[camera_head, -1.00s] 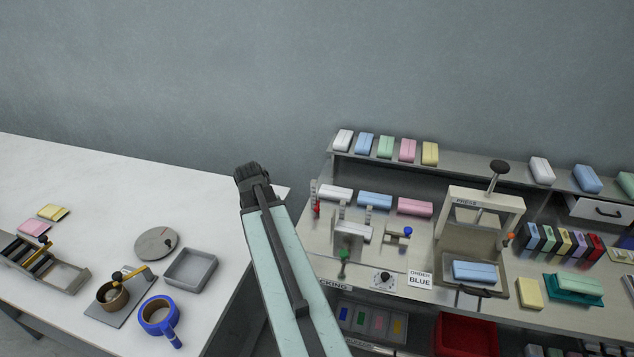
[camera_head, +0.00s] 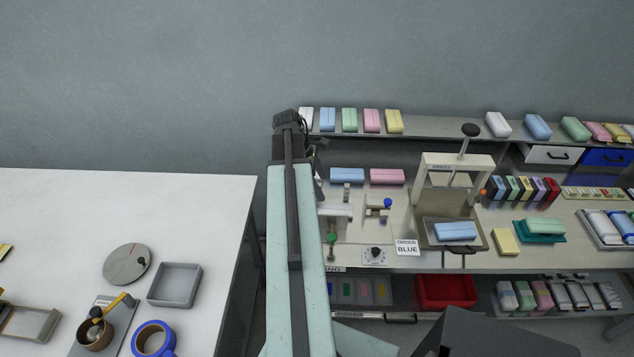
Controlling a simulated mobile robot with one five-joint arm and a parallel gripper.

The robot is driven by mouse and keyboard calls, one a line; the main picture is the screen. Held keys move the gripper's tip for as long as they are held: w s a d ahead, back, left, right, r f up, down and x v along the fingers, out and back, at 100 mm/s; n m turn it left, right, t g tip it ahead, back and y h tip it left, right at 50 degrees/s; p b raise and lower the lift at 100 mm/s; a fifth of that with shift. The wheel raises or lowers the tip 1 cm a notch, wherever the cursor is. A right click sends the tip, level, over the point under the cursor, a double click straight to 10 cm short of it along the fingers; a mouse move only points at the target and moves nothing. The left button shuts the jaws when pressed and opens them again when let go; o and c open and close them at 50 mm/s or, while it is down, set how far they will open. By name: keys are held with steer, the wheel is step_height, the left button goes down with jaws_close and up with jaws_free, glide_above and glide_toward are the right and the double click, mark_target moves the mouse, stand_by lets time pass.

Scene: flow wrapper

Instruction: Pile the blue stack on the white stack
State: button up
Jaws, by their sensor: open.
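Several blue and white wrapped blocks are in view, and I cannot tell which are the two stacks. On the upper left shelf a white block (camera_head: 308,117) is partly hidden by my arm, with a blue block (camera_head: 328,119) beside it. Another blue block (camera_head: 347,176) lies below them on the machine's back ledge. A further blue block (camera_head: 456,231) lies in the press. On the upper right shelf a white block (camera_head: 498,124) stands left of a blue block (camera_head: 538,126). My arm rises through the middle; my gripper is not visible.
The press frame (camera_head: 456,165) stands up from the bench. A green block lies on a teal tray (camera_head: 551,239), beside a yellow block (camera_head: 506,242). A red bin (camera_head: 444,290) is below. The white table (camera_head: 190,215) at left has free room at its back.

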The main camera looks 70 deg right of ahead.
mark_target(337, 211)
steer(key=b+x, duration=1)
steer(key=x, duration=0.1)
steer(key=shift+f, duration=0.25)
steer(key=c, duration=1.4)
steer(key=shift+s+a, duration=0.5)
steer(key=shift+s, duration=0.2)
steer(key=o, duration=1.4)
steer(key=p+v, duration=0.7)
steer(key=shift+s+r, duration=0.1)
steer(key=shift+r, duration=0.45)
steer(key=shift+w+f, duration=0.1)
steer(key=shift+w, duration=0.15)
